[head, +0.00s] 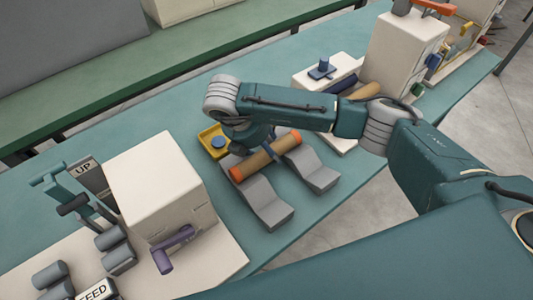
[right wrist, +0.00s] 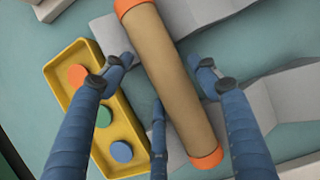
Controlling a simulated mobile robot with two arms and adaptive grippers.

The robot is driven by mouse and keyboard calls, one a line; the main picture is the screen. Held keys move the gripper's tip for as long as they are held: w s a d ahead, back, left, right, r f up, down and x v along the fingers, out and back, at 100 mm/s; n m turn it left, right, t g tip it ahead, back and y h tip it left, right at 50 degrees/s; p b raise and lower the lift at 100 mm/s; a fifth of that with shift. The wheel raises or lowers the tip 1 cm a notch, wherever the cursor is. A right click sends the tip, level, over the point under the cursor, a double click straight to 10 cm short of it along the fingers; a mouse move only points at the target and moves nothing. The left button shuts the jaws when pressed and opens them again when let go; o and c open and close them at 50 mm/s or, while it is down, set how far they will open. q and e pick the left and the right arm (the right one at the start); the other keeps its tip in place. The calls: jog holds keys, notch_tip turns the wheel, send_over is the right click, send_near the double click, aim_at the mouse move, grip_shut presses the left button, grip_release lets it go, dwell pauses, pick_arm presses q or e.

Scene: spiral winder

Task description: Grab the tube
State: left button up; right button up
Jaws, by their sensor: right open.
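The tube (head: 264,158) is a brown cylinder with orange ends. It lies across two grey curved supports (head: 265,203) on the teal bench. In the right wrist view the tube (right wrist: 170,80) runs from the upper left to the lower right. My right gripper (head: 262,138) is above the tube, partly hidden by its own arm in the head view. In the right wrist view its blue fingers (right wrist: 163,68) are spread, with tips on both sides of the tube, open and holding nothing. Whether any finger touches the tube is unclear. My left gripper is not in view.
A yellow button box (right wrist: 103,140) with orange, green and blue buttons sits close beside the tube. A cream machine box (head: 155,180) with a purple handle stands to the left. A taller cream cabinet (head: 402,48) stands at the back right.

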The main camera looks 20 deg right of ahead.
jog(key=c, duration=1)
jog(key=shift+o, duration=0.2)
jog(key=shift+r, duration=0.2)
